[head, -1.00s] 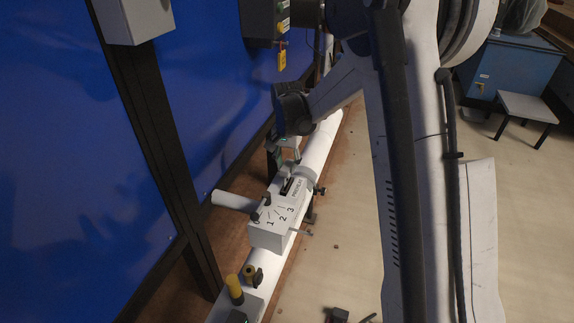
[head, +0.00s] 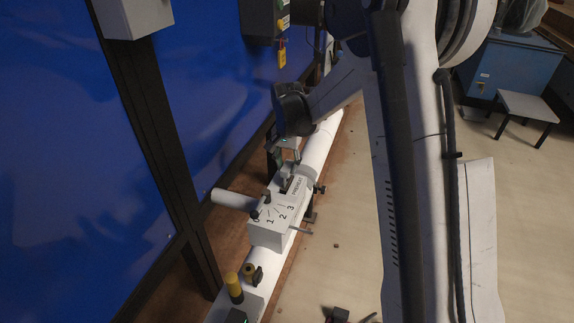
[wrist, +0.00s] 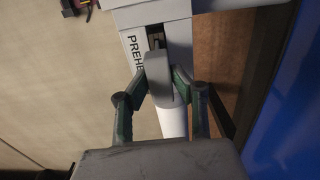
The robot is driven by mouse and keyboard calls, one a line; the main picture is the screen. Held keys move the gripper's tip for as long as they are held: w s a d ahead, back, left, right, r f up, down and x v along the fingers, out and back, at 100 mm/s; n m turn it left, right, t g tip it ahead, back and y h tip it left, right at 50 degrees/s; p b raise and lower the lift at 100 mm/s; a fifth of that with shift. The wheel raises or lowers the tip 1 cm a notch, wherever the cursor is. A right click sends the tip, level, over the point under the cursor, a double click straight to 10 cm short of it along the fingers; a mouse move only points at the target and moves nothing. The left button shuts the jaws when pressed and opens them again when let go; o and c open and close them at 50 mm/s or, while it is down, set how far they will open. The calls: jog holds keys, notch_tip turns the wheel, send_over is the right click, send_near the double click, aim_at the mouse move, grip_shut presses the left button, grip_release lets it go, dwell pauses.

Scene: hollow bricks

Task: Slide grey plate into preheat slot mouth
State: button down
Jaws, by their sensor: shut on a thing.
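My gripper (wrist: 158,84) is shut on the grey plate (wrist: 157,70), with one green-padded finger on each side of it. The preheat slot (wrist: 155,38) is a dark narrow opening in a white housing, beside the lettering "PREHE". The plate is lined up with the slot, its front edge at or close to the mouth. I cannot tell whether that edge is inside. In the head view my gripper (head: 285,160) is over the white pipe, just behind the white numbered box (head: 270,232). The plate is small and partly hidden there.
A grey cylinder (head: 234,200) sticks out left of the box. A yellow-capped post (head: 233,285) stands on the pipe nearer the camera. A dark upright post (head: 160,130) and blue sheeting (head: 70,150) are on the left. The floor to the right is mostly clear.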

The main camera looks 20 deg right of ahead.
aim_at(287, 166)
jog(key=shift+f+b, duration=1.5)
jog(key=shift+f, duration=0.8)
jog(key=c, duration=1.4)
grip_release()
jog(key=shift+r, duration=0.15)
notch_tip(287, 166, up, 12)
jog(key=shift+f, duration=0.1)
jog(key=shift+s, duration=0.1)
jog(key=s+r+n+t+p, duration=0.3)
jog(key=s+r+n+p, duration=0.15)
jog(key=s+r, duration=1.1)
jog(key=s+n+t+p, duration=0.1)
jog(key=s, duration=0.4)
jog(key=s+r+t+p, duration=0.1)
jog(key=s+p, duration=0.1)
jog(key=s, duration=0.3)
jog(key=s+r+n+t+p, duration=0.1)
jog(key=s+t+p, duration=0.1)
jog(key=s, duration=0.4)
jog(key=shift+r+n, duration=0.1)
jog(key=shift+n, duration=0.25)
